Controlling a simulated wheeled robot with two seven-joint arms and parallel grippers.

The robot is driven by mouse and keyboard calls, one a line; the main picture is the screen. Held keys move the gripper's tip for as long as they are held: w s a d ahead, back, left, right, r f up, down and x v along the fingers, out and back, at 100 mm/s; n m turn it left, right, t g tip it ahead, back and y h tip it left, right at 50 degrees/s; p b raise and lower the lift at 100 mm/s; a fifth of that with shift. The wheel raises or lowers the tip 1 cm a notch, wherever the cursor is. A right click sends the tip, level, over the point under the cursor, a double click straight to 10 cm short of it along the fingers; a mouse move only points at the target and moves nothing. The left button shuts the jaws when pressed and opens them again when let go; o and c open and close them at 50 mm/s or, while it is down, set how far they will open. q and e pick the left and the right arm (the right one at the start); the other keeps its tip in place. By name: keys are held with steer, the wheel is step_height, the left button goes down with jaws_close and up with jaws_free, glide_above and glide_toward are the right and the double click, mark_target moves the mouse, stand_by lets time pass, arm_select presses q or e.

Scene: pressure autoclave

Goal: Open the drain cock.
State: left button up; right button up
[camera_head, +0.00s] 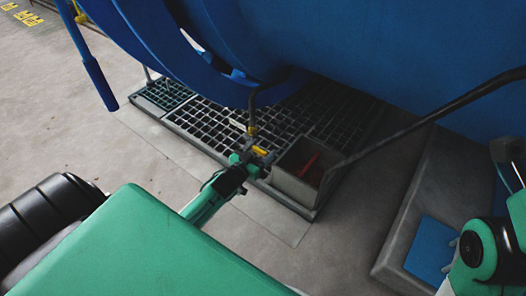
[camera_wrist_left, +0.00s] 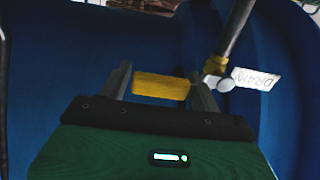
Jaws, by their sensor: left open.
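The drain cock is a small brass valve (camera_head: 252,131) at the lower end of a thin dark pipe under the blue vessel. Its yellow handle (camera_head: 260,150) sticks out to the right at my left gripper (camera_head: 249,155). In the left wrist view the yellow handle (camera_wrist_left: 160,86) lies crosswise between the two open fingers of the left gripper (camera_wrist_left: 162,78). Whether a finger touches it I cannot tell. The brass body (camera_wrist_left: 215,66) and a white tag reading DRAIN (camera_wrist_left: 255,78) are just right of the fingers. My right gripper is not visible.
The blue vessel (camera_head: 350,50) fills the top. A floor grating (camera_head: 205,120) lies below it. A grey open box (camera_head: 292,188) with something red inside stands right of the handle. A long dark bar (camera_head: 430,115) slants across the right. The left floor is clear.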

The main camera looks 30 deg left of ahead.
arm_select(q)
steer(key=shift+w, duration=0.6)
